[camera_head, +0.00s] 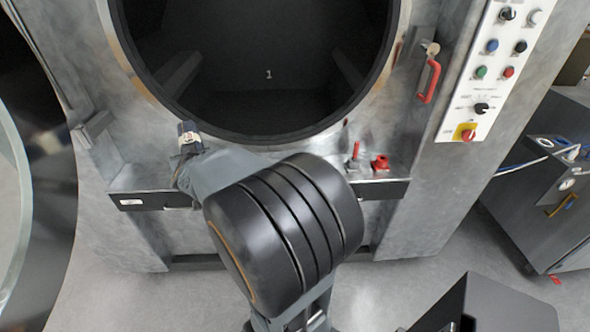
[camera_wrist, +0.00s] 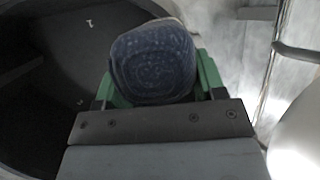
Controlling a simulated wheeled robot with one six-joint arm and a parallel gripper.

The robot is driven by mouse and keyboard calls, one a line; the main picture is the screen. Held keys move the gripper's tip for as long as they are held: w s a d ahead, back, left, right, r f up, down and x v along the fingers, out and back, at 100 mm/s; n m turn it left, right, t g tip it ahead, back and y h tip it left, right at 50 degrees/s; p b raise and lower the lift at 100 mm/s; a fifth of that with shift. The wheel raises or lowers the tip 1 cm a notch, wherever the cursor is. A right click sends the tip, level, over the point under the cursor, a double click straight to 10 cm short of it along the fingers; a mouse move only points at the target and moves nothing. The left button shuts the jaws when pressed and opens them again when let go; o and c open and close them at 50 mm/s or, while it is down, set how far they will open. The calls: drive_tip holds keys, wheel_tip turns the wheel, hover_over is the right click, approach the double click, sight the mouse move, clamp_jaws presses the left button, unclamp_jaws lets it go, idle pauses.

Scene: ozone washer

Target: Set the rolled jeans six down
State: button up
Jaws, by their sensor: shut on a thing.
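The rolled jeans, a dark blue denim roll with its spiral end showing, fill the space between the jaws in the wrist view (camera_wrist: 152,65). My gripper (camera_wrist: 155,82) has green fingers on both sides of the roll and is shut on it. In the head view the jeans (camera_head: 188,132) are small, at the lower left rim of the washer's round opening. My gripper in the head view (camera_head: 190,148) is just below and partly hidden by my own arm. The roll appears held up in front of the opening.
The washer's dark drum (camera_head: 270,60) is open and looks empty. Its round door (camera_head: 12,200) stands open at the left. A red handle (camera_head: 429,82) and a control panel (camera_head: 492,70) are at the right. A ledge with red valves (camera_head: 380,163) runs below the opening.

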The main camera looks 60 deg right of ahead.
drive_tip(key=s+d+f+m+g+h+p, duration=0.2)
drive_tip(key=s+d+f+m+g+h, duration=0.1)
drive_tip(key=s+d+m+g, duration=0.5)
drive_tip(key=s+d+f+m+g+h+p, duration=0.1)
drive_tip(key=s+d+f+m+g+h, duration=0.3)
drive_tip(key=s, duration=0.5)
drive_tip(key=w+d+f+m+g+p, duration=0.1)
drive_tip(key=w+d+f, duration=0.5)
drive_tip(key=d+f, duration=0.4)
drive_tip(key=shift+w+d+f+y, duration=0.15)
drive_tip(key=shift+w+f+y, duration=0.25)
drive_tip(key=shift+f, duration=0.85)
drive_tip(key=shift+g, duration=0.3)
drive_tip(key=shift+f, duration=0.2)
drive_tip(key=o, duration=1.1)
